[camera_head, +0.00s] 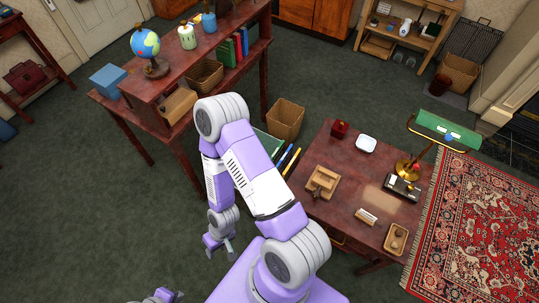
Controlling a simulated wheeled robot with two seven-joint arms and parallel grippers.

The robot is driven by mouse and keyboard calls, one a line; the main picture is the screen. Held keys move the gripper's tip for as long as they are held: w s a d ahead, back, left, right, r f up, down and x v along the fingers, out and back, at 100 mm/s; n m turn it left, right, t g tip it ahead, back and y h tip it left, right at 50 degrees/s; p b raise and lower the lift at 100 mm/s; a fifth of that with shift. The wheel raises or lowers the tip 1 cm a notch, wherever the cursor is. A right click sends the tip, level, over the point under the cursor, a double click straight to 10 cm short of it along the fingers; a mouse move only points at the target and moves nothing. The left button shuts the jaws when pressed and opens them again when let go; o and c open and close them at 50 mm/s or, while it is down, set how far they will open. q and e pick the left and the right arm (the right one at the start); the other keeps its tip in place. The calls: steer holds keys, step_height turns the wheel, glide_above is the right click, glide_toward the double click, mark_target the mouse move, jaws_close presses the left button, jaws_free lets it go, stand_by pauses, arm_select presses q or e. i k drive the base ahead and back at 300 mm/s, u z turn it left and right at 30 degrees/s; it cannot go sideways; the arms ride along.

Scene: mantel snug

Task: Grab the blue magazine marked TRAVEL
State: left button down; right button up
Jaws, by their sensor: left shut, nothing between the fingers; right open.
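No cover marked TRAVEL can be read in the head view. Thin upright items with blue and yellow edges (285,157) stand between the wooden desk and my arm, partly hidden by the arm. I cannot tell whether one of them is the blue magazine. My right gripper (219,252) hangs open and empty over the green carpet, left of these items and well apart from them. My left gripper (172,296) shows at the bottom edge, mostly cut off, shut and empty.
The desk (340,180) holds a green lamp (448,130), a wooden tray (322,181) and small items. A shelf table (130,95) with a globe (146,43) and books stands behind my arm. A bin (285,119) stands between them. Carpet at left is clear.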

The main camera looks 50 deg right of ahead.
mark_target(281, 166)
steer(key=z, duration=0.95)
steer(key=i, duration=1.1)
steer(key=z, duration=1)
